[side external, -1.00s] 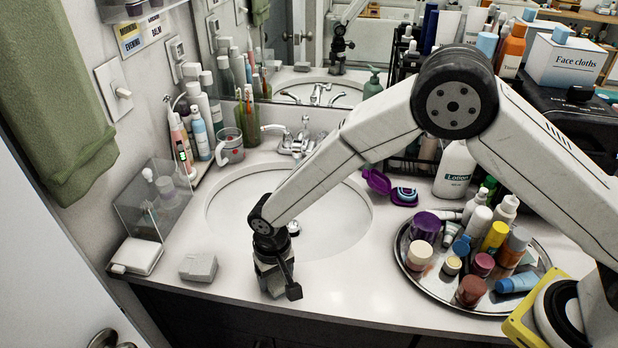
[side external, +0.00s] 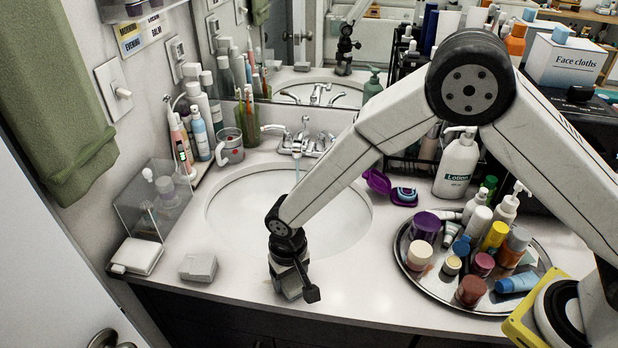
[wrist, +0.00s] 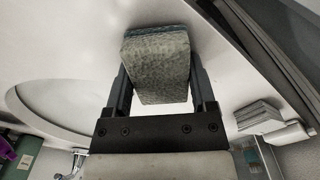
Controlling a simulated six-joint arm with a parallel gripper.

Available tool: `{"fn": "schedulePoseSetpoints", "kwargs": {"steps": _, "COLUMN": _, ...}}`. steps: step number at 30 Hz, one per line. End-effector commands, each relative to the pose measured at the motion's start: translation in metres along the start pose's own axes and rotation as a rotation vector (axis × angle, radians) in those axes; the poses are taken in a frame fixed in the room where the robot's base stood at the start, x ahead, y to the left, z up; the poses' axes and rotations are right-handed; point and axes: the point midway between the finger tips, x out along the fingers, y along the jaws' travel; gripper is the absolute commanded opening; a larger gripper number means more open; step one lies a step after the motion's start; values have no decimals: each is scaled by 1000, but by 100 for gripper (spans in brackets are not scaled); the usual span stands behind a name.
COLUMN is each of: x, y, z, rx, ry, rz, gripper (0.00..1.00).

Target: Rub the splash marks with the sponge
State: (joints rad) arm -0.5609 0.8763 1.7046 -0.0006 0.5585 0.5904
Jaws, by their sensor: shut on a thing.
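My gripper (side external: 290,288) is at the front rim of the counter, just in front of the sink (side external: 235,215). In the wrist view my gripper (wrist: 160,85) is shut on the sponge (wrist: 158,68), a grey-green block with a bluish far edge. The sponge is held between both fingers, low over or on the pale counter (wrist: 225,60); I cannot tell whether it touches. In the side view the sponge is mostly hidden by the gripper. I cannot make out any splash marks; the sponge and gripper may cover them.
A pale grey block (side external: 198,267) and a white case (side external: 136,256) lie to the left. A round tray (side external: 420,283) crowded with jars and tubes stands to the right. The faucet (side external: 300,143) is behind the sink. Counter between gripper and tray is clear.

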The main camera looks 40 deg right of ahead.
Motion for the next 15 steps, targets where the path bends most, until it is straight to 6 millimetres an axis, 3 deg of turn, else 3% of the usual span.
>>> {"fn": "schedulePoseSetpoints", "kwargs": {"steps": 15, "x": 3, "y": -35, "z": -32, "rx": -1, "ry": 0, "rz": 0, "gripper": 17}}
